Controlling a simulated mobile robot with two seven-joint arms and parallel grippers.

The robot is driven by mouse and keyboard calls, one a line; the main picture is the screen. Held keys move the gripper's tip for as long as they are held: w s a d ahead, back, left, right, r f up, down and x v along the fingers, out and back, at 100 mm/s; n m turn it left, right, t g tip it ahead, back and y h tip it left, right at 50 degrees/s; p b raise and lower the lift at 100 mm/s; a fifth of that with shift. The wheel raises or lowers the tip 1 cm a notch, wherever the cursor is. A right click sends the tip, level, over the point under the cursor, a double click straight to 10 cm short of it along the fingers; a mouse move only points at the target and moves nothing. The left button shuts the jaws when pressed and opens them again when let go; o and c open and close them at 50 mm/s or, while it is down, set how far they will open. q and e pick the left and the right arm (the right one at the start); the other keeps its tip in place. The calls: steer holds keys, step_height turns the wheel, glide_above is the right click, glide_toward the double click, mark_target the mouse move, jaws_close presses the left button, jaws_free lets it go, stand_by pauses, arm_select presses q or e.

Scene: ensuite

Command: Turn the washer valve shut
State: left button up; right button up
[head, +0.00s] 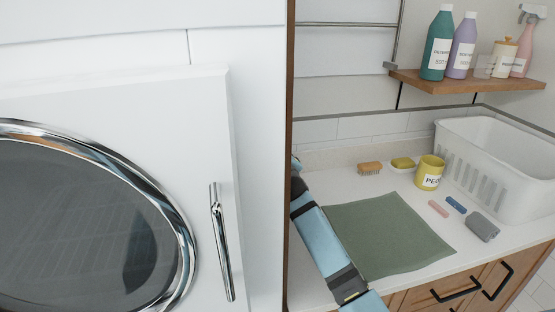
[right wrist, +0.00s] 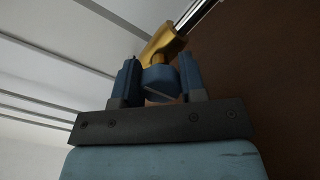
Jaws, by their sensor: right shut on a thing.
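In the right wrist view a brass-yellow valve body (right wrist: 166,42) joins a metal pipe (right wrist: 196,14) running to the upper right. Its blue handle (right wrist: 160,84) sits between the two fingers of my right gripper (right wrist: 160,72), which is shut on it. The fingers stand on either side of the handle. In the head view my right arm reaches up to the wooden panel edge beside the white washer (head: 258,120), and its gripper is hidden there. My left gripper is in neither view.
The washer's door handle (head: 221,240) is at left. The counter holds a green mat (head: 385,235), a brush (head: 369,168), a yellow mug (head: 430,172) and a white basket (head: 490,165). Bottles stand on a wooden shelf (head: 465,85). A brown panel (right wrist: 265,90) is close right of the gripper.

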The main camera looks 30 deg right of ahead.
stand_by(0.4)
steer(key=o, duration=0.9)
steer(key=shift+o, duration=0.2)
steer(key=shift+s, duration=0.1)
steer(key=v, duration=1.3)
steer(key=shift+s, duration=0.3)
steer(key=shift+a, duration=0.1)
